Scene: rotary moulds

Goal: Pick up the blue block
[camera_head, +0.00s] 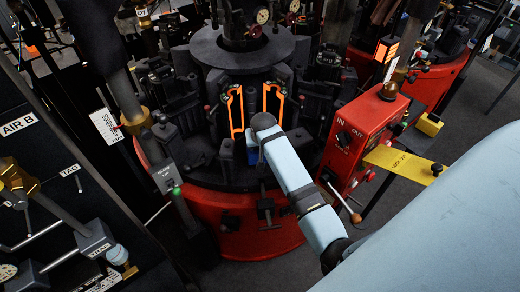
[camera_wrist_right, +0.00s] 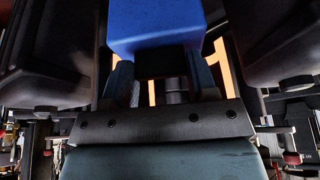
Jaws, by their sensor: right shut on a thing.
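The blue block (camera_wrist_right: 155,25) fills the top middle of the right wrist view, with a dark part under it. My right gripper (camera_wrist_right: 160,85) is shut on it, one finger on each side. In the head view only a small blue patch of the block (camera_head: 253,155) shows beside the end of my right arm, in front of the mould machine. The wrist hides most of my right gripper there. Whether the block touches the machine is hard to tell. My left gripper is not in view.
Behind the block, the round machine (camera_head: 228,228) has two glowing orange mould halves (camera_head: 236,110) standing open. Dark panels (camera_head: 40,150) fill the left.

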